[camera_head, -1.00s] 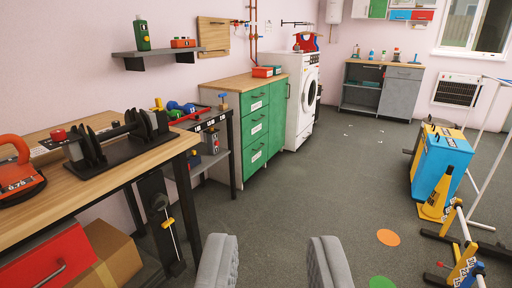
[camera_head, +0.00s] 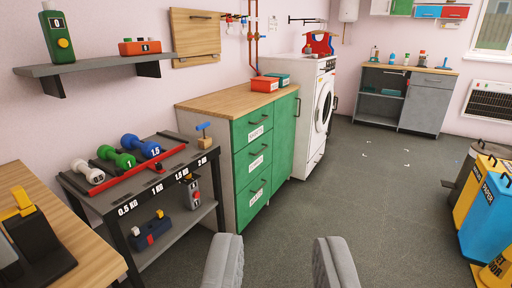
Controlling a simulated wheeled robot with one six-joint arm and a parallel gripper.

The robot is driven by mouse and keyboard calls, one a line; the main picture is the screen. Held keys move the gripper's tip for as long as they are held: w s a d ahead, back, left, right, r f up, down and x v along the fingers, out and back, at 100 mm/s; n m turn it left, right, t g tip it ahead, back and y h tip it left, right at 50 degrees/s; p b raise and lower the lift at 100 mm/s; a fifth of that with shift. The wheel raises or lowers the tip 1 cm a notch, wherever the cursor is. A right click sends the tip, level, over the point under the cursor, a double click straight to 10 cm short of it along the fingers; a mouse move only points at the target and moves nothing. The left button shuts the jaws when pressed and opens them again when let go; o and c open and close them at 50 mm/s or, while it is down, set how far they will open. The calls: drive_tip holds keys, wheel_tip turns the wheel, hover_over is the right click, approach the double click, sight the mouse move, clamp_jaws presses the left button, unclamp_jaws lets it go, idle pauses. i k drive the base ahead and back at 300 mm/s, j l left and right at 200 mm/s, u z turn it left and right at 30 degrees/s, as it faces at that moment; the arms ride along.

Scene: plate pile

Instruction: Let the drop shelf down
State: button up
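A wooden panel (camera_head: 208,34), which looks like the drop shelf, hangs upright and flat against the pink wall at the upper left, with small dark fittings at its edges. It is to the right of a grey wall shelf and above the green cabinet's left end. My gripper (camera_head: 279,245) is open and empty at the bottom of the view. Its two grey fingers are well apart, over the floor, far below and to the right of the panel.
The wood-topped green cabinet (camera_head: 232,98) stands below the panel. A weight rack (camera_head: 148,215) stands at the left. The middle floor is clear; bins (camera_head: 487,205) stand right.

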sight(196, 32)
drive_tip(key=i, duration=1.65)
drive_tip(key=i+l+u, duration=0.1)
drive_tip(key=i, duration=1.55)
